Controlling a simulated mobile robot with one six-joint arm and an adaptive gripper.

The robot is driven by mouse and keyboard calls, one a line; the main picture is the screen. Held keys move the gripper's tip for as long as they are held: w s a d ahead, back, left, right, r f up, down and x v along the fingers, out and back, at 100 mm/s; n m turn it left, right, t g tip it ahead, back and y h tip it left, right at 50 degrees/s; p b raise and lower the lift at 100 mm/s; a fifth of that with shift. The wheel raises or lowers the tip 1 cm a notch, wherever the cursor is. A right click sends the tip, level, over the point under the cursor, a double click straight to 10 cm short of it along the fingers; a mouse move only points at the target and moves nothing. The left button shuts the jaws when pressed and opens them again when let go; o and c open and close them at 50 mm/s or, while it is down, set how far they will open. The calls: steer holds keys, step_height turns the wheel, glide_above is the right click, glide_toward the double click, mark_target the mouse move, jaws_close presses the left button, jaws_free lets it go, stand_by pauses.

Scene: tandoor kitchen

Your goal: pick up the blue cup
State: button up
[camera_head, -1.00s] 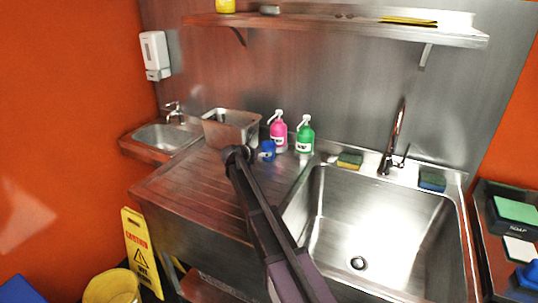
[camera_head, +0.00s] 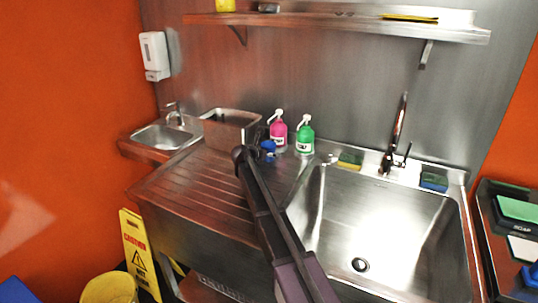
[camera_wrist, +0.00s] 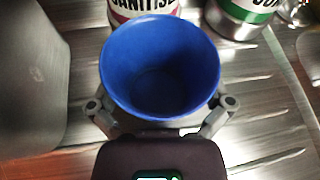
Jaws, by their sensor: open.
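The blue cup (camera_wrist: 160,70) stands upright on the ridged metal drainboard, and the wrist view looks down into its empty inside. In the head view the blue cup (camera_head: 268,146) is partly hidden behind my gripper (camera_head: 258,140). In the wrist view my gripper (camera_wrist: 160,108) is open, with one finger on each side of the cup's lower part. I cannot tell whether the fingers touch it.
A pink bottle (camera_head: 278,132) and a green bottle (camera_head: 304,136) stand close behind the cup. A metal container (camera_head: 228,130) is to its left. The sink basin (camera_head: 375,225) lies to the right, with sponges (camera_head: 349,161) on its back rim.

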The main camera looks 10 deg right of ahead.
mark_target(273, 144)
stand_by(0.3)
steer(key=c, duration=1)
steer(key=shift+r, duration=0.15)
steer(key=shift+r+p, duration=1.75)
steer(key=shift+p, duration=0.15)
steer(key=s+a, duration=0.3)
steer(key=s, duration=0.1)
steer(key=s+a, duration=0.3)
steer(key=s, duration=0.1)
steer(key=s+a+r+p, duration=0.1)
steer(key=s+a, duration=0.2)
steer(key=s, duration=0.2)
steer(key=shift+s+a+r, duration=0.1)
